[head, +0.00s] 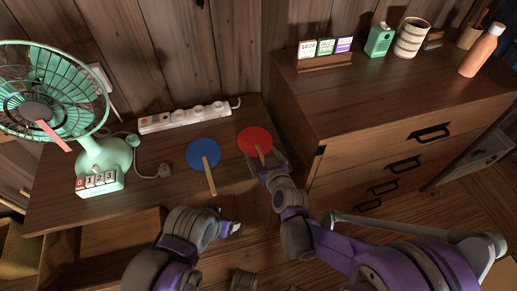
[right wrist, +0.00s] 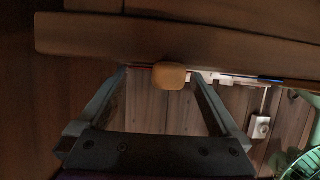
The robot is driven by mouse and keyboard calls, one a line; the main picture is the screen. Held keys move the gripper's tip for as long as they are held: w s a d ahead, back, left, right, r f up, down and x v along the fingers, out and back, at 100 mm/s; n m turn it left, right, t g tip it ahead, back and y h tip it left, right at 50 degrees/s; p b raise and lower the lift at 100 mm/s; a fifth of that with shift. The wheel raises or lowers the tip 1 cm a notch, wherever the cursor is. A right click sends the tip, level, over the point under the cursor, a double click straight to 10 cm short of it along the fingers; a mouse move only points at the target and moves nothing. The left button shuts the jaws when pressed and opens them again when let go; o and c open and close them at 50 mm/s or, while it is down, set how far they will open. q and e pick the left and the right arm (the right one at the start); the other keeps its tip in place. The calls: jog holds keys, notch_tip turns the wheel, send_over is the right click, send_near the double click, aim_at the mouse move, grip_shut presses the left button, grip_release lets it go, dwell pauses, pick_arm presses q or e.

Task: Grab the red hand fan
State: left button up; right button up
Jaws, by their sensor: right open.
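The red hand fan (head: 255,139) lies on the wooden desk, its short wooden handle pointing toward me. My right gripper (head: 266,168) is at the handle, close to the desk's front edge. In the right wrist view the handle's end (right wrist: 170,76) shows between the two spread fingers of my right gripper (right wrist: 160,80), with gaps on both sides. The fingers are open and hold nothing. Most of the red disc is hidden there. My left gripper (head: 234,229) is low in front of the desk, apart from the fans; its jaw opening is unclear.
A blue hand fan (head: 203,153) lies just left of the red one. A white power strip (head: 185,117) lies behind them. A green electric fan (head: 103,155) with number blocks stands at left. A taller drawer cabinet (head: 400,110) stands close on the right.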

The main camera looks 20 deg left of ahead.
grip_shut()
dwell(0.5)
